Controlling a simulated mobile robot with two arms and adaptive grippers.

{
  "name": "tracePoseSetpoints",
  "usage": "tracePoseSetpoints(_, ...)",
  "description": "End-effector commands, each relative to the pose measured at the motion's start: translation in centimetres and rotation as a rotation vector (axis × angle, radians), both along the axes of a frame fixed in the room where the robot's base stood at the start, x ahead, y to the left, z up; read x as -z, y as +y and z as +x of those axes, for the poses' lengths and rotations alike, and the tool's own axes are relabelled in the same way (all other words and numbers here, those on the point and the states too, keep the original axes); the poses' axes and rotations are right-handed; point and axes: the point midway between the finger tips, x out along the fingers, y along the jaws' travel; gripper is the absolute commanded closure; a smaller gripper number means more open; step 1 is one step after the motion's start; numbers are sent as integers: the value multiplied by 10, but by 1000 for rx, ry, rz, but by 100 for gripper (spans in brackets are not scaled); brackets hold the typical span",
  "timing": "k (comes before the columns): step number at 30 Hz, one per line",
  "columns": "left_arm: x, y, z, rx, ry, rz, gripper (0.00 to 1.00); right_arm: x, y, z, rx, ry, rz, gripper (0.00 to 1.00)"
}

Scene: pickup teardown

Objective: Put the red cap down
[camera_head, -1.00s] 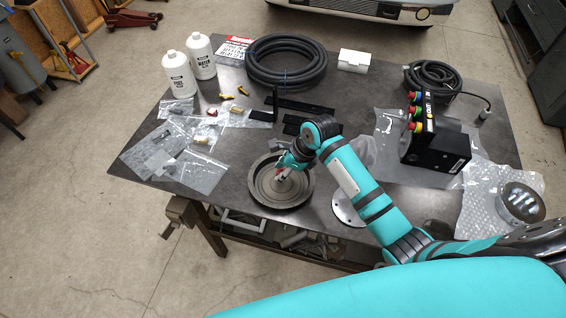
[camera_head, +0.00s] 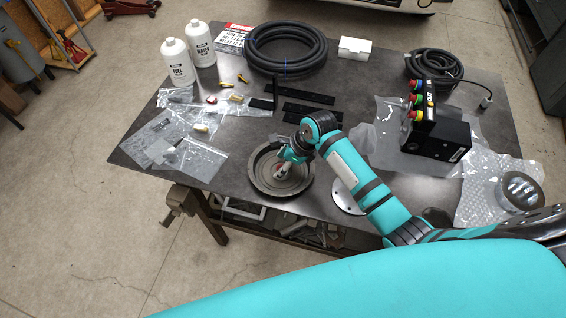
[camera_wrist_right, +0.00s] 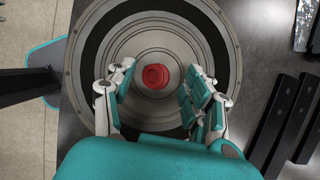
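The red cap (camera_wrist_right: 155,76) sits at the centre of a round grey ribbed dish (camera_wrist_right: 150,28) in the right wrist view. My right gripper (camera_wrist_right: 157,84) is open around it, one finger on each side. Clear gaps show between the cap and both fingers. In the head view the dish (camera_head: 304,184) lies near the table's front edge, and my right gripper (camera_head: 282,171) reaches down into it. The gripper mostly hides the cap there. My left gripper is not in view.
Dark flat bars (camera_head: 303,95) lie behind the dish. Plastic bags with small parts (camera_head: 200,160) are to its left. A metal disc (camera_head: 344,197) lies to the right under my arm. A black box with coloured knobs (camera_head: 437,135) stands farther right.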

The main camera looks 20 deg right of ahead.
Motion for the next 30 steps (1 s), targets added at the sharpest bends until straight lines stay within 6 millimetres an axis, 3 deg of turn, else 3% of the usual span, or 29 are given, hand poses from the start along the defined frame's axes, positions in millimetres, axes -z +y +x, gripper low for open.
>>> tracePoseSetpoints(16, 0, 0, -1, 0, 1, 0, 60, -3, 0, 1, 0, -1, 0, 48)
tracePoseSetpoints(30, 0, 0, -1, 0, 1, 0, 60, -66, 1, 0, -1, -1, 1, 48)
